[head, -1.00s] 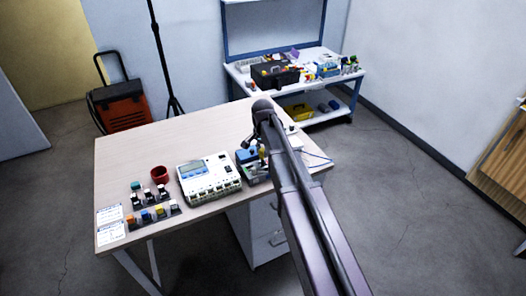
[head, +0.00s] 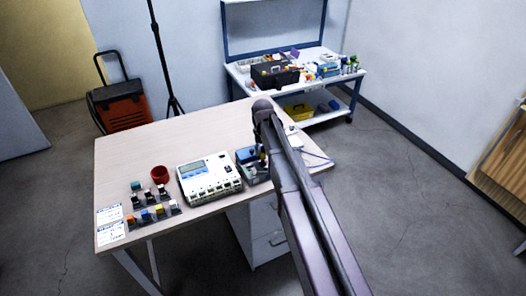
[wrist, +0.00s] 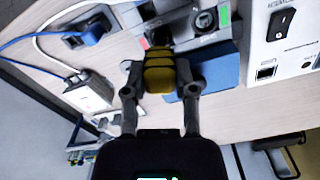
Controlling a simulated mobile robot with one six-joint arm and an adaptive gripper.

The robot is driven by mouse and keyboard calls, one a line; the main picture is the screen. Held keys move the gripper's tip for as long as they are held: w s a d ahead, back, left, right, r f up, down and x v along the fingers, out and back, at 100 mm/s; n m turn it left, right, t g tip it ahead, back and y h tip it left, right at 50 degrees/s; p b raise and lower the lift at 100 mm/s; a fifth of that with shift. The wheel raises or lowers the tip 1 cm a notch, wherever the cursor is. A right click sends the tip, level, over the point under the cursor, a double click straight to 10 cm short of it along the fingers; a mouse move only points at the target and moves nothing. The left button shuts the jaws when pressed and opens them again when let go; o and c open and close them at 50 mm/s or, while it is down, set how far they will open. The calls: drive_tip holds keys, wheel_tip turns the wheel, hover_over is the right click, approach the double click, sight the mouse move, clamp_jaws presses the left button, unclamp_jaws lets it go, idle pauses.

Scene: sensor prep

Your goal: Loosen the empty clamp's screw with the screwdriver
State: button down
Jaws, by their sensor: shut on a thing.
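In the wrist view my gripper (wrist: 160,84) is shut on the screwdriver (wrist: 160,72), whose thick handle is yellow with dark bands. The handle lies between the two fingers, and its tip is hidden. Just beyond it is a dark grey clamp fixture (wrist: 187,30) with a green mark on one side and a blue block (wrist: 218,72) beside it. I cannot tell whether the tip touches a screw. In the head view the blue part of the fixture (head: 246,154) shows beside my arm, which hides most of the gripper.
A white instrument (head: 208,178) stands left of the fixture on the table (head: 190,135). A white box (wrist: 90,92) with cables sits near the gripper. The table's back left is clear.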

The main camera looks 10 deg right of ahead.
drive_tip(key=n, duration=0.4)
drive_tip(key=shift+n, duration=0.4)
drive_tip(key=shift+c, duration=1.7)
unclamp_jaws()
drive_tip(key=shift+o, duration=1.2)
